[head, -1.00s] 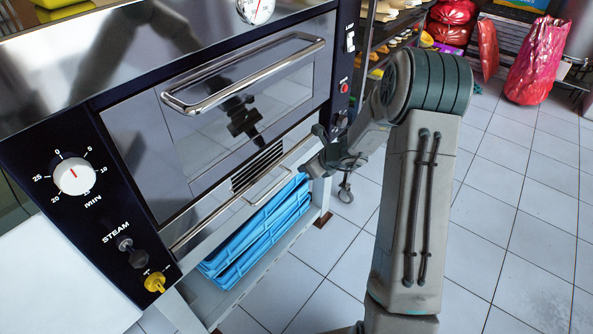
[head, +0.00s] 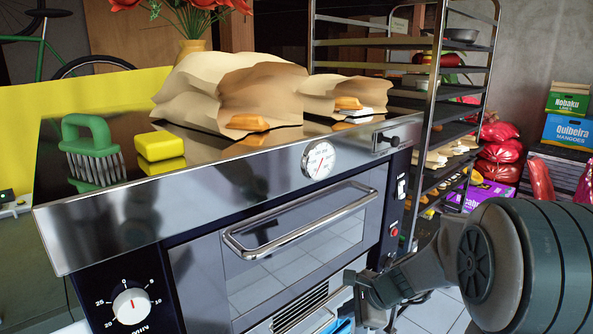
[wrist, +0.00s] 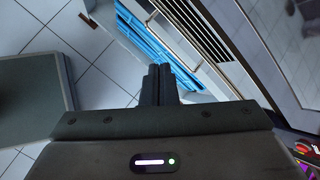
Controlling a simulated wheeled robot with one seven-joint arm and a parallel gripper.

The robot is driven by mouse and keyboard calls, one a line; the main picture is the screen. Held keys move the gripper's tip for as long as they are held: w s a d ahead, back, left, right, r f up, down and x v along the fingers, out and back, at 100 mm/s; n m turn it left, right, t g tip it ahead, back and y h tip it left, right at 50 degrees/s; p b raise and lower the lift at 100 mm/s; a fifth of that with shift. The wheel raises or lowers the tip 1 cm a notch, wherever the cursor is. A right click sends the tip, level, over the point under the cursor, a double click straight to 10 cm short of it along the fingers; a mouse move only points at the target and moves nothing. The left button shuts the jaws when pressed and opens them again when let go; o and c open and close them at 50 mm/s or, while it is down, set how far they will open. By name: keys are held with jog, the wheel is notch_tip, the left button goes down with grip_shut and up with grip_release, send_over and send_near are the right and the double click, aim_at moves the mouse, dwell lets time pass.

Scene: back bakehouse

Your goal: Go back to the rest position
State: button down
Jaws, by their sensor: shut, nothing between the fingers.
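My gripper (wrist: 160,72) is shut and empty, its two dark fingers together in the wrist view. It points down past the oven front, with the blue trays (wrist: 147,38) and the tiled floor beyond the fingertips. In the head view my arm comes in at the lower right and folds across toward the oven (head: 215,265).
On the oven top are a green-handled brush (head: 90,150), a yellow block (head: 160,146) and brown paper bags (head: 255,95). A tall rack (head: 436,110) stands behind at the right. Red sacks (head: 498,142) and fruit boxes (head: 568,131) lie beyond. Some floor shows between the oven and my arm.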

jog(key=s+d+r+n+h+p, duration=0.1)
jog(key=s+r+n+h+p, duration=0.1)
jog(key=s+r+n, duration=0.4)
jog(key=s+d+r+n+g+h+p, duration=0.1)
jog(key=s+r+n+h, duration=0.3)
jog(key=s+n, duration=0.7)
jog(key=s+d+r+p, duration=0.1)
jog(key=s+r, duration=0.1)
jog(key=s, duration=0.1)
jog(key=shift+s+r+g+p, duration=0.25)
jog(key=shift+s+g+p, duration=0.05)
jog(key=shift+s, duration=0.1)
